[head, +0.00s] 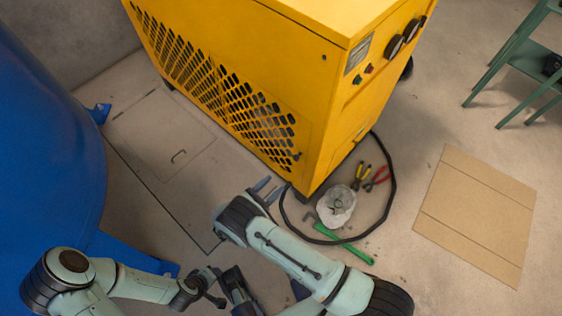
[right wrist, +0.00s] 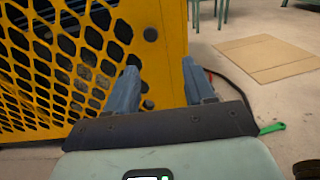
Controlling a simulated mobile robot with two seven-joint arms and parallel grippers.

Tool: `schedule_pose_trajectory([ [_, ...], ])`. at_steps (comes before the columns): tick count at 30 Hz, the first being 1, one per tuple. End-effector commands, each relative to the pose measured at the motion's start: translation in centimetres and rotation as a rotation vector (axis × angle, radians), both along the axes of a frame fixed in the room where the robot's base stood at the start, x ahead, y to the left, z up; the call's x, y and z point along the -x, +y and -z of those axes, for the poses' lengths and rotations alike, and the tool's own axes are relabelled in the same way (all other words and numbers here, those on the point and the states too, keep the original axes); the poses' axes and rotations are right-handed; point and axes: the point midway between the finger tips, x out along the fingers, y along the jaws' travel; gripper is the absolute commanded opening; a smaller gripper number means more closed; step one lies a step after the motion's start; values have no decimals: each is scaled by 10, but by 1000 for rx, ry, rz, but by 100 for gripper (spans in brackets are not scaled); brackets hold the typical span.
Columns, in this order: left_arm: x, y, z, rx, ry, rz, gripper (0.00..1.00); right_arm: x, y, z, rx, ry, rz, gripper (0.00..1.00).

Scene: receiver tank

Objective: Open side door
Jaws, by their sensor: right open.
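The yellow machine (head: 325,95) has a side panel with a diamond-mesh vent (head: 215,85), which appears closed. The panel also fills the left of the right wrist view (right wrist: 70,70), with two dark round spots near its right edge, the lower one (right wrist: 148,104) between my fingers in the picture. My right gripper (head: 268,188) is open and empty, low beside the panel's near corner. Its two fingers (right wrist: 160,88) point at the panel's edge; I cannot tell whether they touch it. My left arm's end (head: 205,288) is low in the head view, its fingers unclear.
A blue tank (head: 45,130) stands at the left. A floor hatch (head: 160,135) lies between it and the machine. A black hose (head: 393,185), hand tools (head: 368,178) and a whitish bag (head: 336,206) lie by the near corner. Cardboard (head: 475,215) lies right, near a green table (head: 530,60).

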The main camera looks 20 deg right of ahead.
Motion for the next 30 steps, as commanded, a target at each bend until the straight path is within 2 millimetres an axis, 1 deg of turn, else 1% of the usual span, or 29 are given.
schedule_pose_trajectory([
  [1, -2, 0, 3, -2, -4, -1, 43, -4, 5, -1, 18, -14, -18, 53],
  [3, -3, 1, 4, -2, -7, -2, 43, -7, 7, -4, 32, -26, -30, 53],
  [5, -3, 1, 3, -2, -8, -2, 43, -9, 5, -5, 37, -30, -32, 53],
  [7, -3, 1, 3, -2, -7, -1, 43, -12, -1, -6, 38, -31, -31, 53],
  [11, -2, 0, 2, -2, -6, -1, 43, -19, -22, -6, 37, -29, -27, 53],
  [18, -3, 1, 4, -2, -8, -2, 43, -39, -71, -6, 35, -29, -25, 53],
  [21, -4, 1, 5, -5, -12, -4, 43, -46, -87, -5, 35, -29, -26, 53],
  [25, -6, 2, 6, -7, -16, -6, 43, -53, -104, -6, 34, -29, -27, 53],
  [30, -7, 3, 7, -9, -19, -7, 43, -57, -114, -6, 34, -28, -29, 53],
])
